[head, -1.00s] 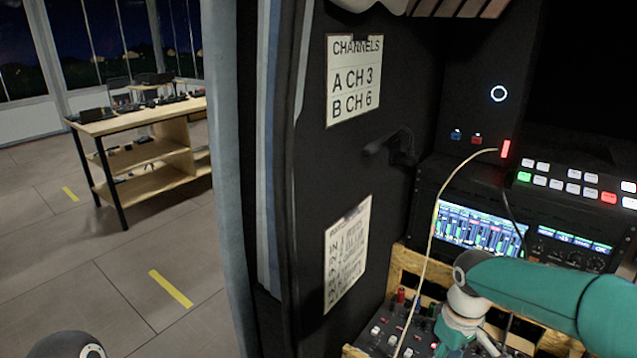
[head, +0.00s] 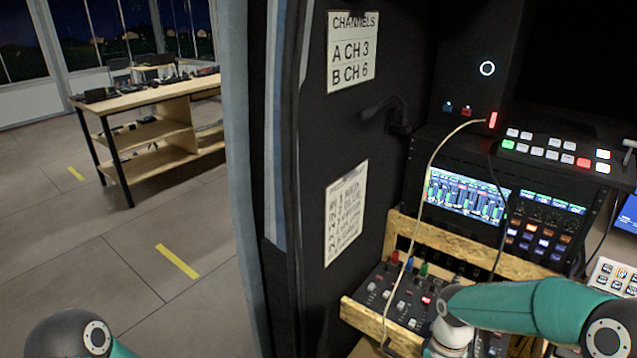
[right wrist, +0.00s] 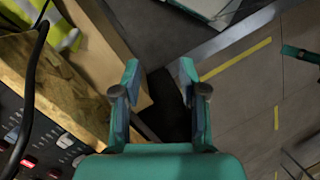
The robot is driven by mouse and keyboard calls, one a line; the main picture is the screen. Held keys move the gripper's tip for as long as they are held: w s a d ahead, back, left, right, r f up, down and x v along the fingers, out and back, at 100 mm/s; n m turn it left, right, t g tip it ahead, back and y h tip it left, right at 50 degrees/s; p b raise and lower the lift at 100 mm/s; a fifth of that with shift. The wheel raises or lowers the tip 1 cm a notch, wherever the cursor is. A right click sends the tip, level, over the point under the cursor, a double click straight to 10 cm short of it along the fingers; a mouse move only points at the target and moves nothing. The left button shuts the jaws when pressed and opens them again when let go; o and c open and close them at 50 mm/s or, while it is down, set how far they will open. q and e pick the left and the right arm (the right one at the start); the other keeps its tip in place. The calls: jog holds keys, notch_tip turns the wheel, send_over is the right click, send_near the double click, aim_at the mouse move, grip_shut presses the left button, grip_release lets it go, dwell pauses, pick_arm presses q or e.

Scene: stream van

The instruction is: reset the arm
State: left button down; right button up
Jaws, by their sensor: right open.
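My right arm (head: 535,303) comes in from the right in the head view, in front of the wooden-framed mixer. Its gripper is out of sight there. In the right wrist view my right gripper (right wrist: 158,90) is open, with nothing between its fingers. The floor lies beyond the fingers, and a wooden edge is to their left. Of my left arm only a rounded teal and dark joint (head: 85,335) shows at the bottom left of the head view. The left gripper is not in view.
A mixer (head: 400,295) sits in a wooden frame (head: 455,245) below a rack unit with a lit screen (head: 465,195). A pale cable (head: 428,180) hangs in front. A dark door panel (head: 375,130) stands left of it. A wooden table (head: 150,105) stands beyond open floor.

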jog(key=s+a+f+m+y, duration=0.2)
jog(key=s+a+f+m, duration=0.1)
jog(key=s+a+f, duration=0.4)
jog(key=s+a+f+m+y, duration=0.2)
jog(key=s+a+f, duration=0.2)
jog(key=s+f, duration=0.5)
jog(key=w+m+t, duration=0.1)
jog(key=t, duration=0.1)
jog(key=w+m+t, duration=0.1)
jog(key=w, duration=0.1)
jog(key=shift+d+r+t+h, duration=0.1)
jog(key=shift+d+t+h, duration=0.05)
jog(key=shift+t+h, duration=0.2)
dwell(0.9)
